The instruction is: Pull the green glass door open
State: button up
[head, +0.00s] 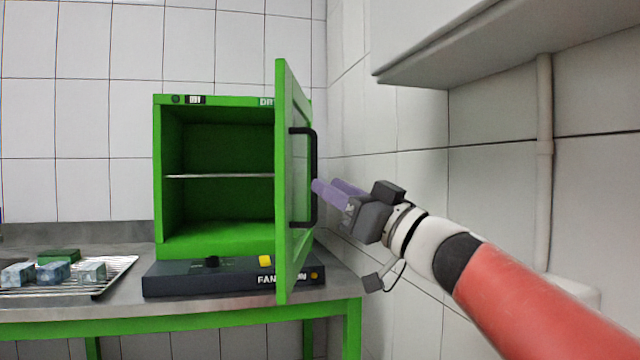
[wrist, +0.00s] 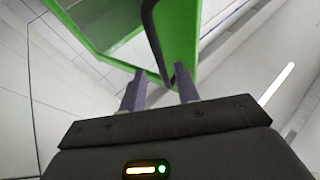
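The green glass door (head: 291,200) stands swung wide open on the right side of the green cabinet (head: 160,180), seen nearly edge-on in the head view. Its black bar handle (head: 314,175) is on the face turned to the right. The door also fills the top of the wrist view (wrist: 187,40), with the handle (wrist: 152,35) in front of it. My gripper (head: 325,187) comes from the right, with its purple fingertips close to the handle. In the wrist view my gripper (wrist: 160,84) has its fingers apart, with the handle's end between them in the picture. Contact cannot be told.
The cabinet is empty with one wire shelf (head: 220,176) and sits on a dark base unit (head: 190,280). A wire rack (head: 110,280) with several small blocks lies at left on the steel bench (head: 130,305). A tiled wall and a pipe (head: 544,160) are at right.

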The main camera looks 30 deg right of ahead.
jog(key=shift+v, duration=1.5)
jog(key=w+a+f+m+g+h, duration=0.1)
jog(key=a+f+m+g+h, duration=0.2)
jog(key=f+h, duration=0.5)
jog(key=w+a+f+m+g+h, duration=0.1)
jog(key=f+m+g+h, duration=0.3)
jog(key=f, duration=0.8)
jog(key=s+a+f+n+g+y, duration=0.1)
jog(key=s+a+f+g, duration=0.3)
jog(key=f, duration=0.6)
jog(key=s+a+f+n+g+y, duration=0.2)
jog(key=s+a+f+g+y, duration=0.1)
jog(key=s+a+f, duration=0.5)
notch_tip(320, 180, down, 3)
jog(key=shift+s+a+r+g+y, duration=0.25)
jog(key=shift+s+a+g+y, duration=0.1)
jog(key=shift+g, duration=0.55)
